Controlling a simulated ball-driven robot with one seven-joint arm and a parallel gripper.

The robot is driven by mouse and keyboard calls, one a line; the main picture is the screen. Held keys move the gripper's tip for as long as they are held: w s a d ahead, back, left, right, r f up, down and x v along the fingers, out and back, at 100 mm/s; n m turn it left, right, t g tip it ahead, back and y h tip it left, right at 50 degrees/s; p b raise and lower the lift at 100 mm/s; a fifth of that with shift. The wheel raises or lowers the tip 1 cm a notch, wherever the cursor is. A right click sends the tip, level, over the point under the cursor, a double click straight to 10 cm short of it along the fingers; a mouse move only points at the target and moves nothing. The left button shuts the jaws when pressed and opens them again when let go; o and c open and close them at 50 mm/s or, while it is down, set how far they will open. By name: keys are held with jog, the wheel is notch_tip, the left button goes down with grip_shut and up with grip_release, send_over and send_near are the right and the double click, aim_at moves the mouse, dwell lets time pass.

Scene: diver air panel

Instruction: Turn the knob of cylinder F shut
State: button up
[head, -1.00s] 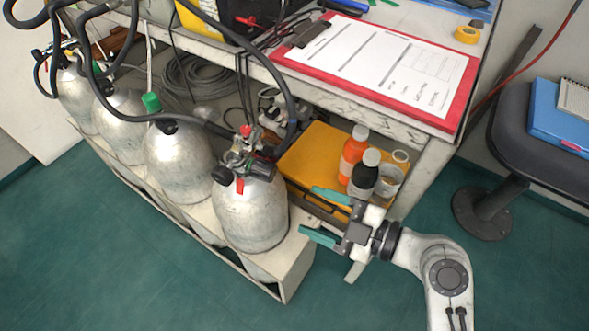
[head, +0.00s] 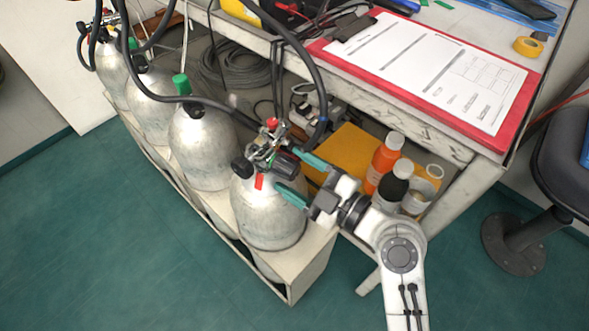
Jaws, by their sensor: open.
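The nearest silver cylinder (head: 266,221) stands upright at the right end of the row. No letter F is readable on it, so I cannot confirm which cylinder is F. Its valve (head: 264,153) has a black round knob (head: 240,167) on the left, a black ribbed part (head: 287,163) on the right, a red cap (head: 271,124) on top and a red tag (head: 259,182). My gripper (head: 297,174) is open, its two teal fingers spread at the valve's right side, close to the black ribbed part. I cannot tell whether they touch it. Nothing shows held between them.
Several more silver cylinders (head: 200,150) stand in the rack (head: 305,272) to the left. A black hose (head: 318,85) loops behind the valve. An orange bottle (head: 383,165) and a dark bottle (head: 393,188) stand just right of my gripper. The table edge (head: 420,125) overhangs behind.

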jog(key=shift+w+a, duration=0.2)
jog(key=shift+a, duration=0.15)
jog(key=shift+c, duration=0.2)
jog(key=c, duration=1)
